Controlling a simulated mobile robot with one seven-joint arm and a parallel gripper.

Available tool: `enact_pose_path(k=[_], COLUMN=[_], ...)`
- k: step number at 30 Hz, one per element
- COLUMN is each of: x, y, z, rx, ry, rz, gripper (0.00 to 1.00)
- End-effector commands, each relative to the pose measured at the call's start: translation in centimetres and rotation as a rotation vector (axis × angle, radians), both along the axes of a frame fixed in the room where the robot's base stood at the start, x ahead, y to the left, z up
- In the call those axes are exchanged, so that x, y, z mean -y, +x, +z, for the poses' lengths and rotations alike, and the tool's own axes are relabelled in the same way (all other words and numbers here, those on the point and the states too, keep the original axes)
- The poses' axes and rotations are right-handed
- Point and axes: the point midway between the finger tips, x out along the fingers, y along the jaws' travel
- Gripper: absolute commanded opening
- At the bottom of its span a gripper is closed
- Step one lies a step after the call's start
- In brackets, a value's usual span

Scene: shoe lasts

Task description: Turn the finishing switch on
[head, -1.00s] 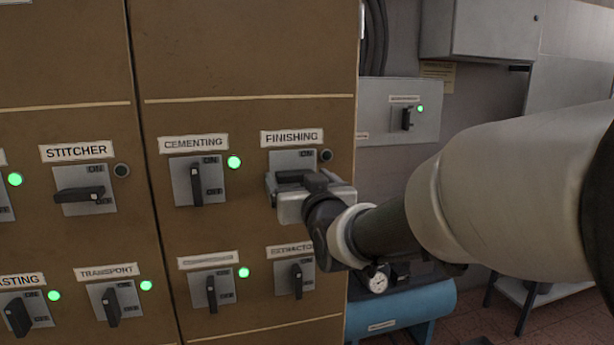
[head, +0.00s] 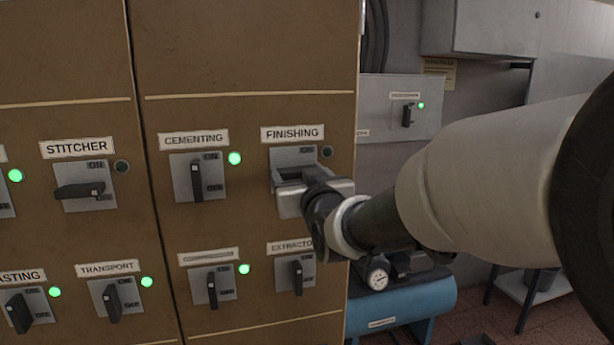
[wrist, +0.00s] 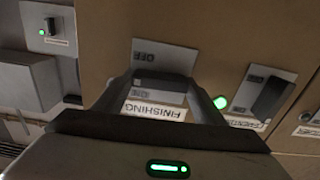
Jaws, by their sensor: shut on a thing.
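The finishing switch is on the brown cabinet, under the FINISHING label (head: 292,133). Its grey plate (head: 292,156) is partly covered by my gripper (head: 297,184). In the wrist view its dark handle (wrist: 165,88) lies crosswise between the two fingers, with the plate (wrist: 160,56) marked OFF at the top of that picture. My gripper is shut on the handle. The handle looks about level, like the stitcher handle (head: 80,190). The lamp (head: 327,152) beside the finishing switch is dark.
The cementing switch (head: 196,178) to the left stands upright with a green lamp (head: 235,158). The extractor switch (head: 298,277) is just below my gripper. A grey wall box (head: 407,112) and a blue tank (head: 400,308) are to the right.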

Motion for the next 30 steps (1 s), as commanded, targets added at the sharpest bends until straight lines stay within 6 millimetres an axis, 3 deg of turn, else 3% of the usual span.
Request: enact_pose_path(k=[8,30], x=[0.05,-0.05], y=[0.01,-0.01], z=[-0.36,-0.47], rx=[0.049,0.240], ry=[-0.162,-0.833], rz=[-0.002,-0.002], gripper=[0.42,0.42])
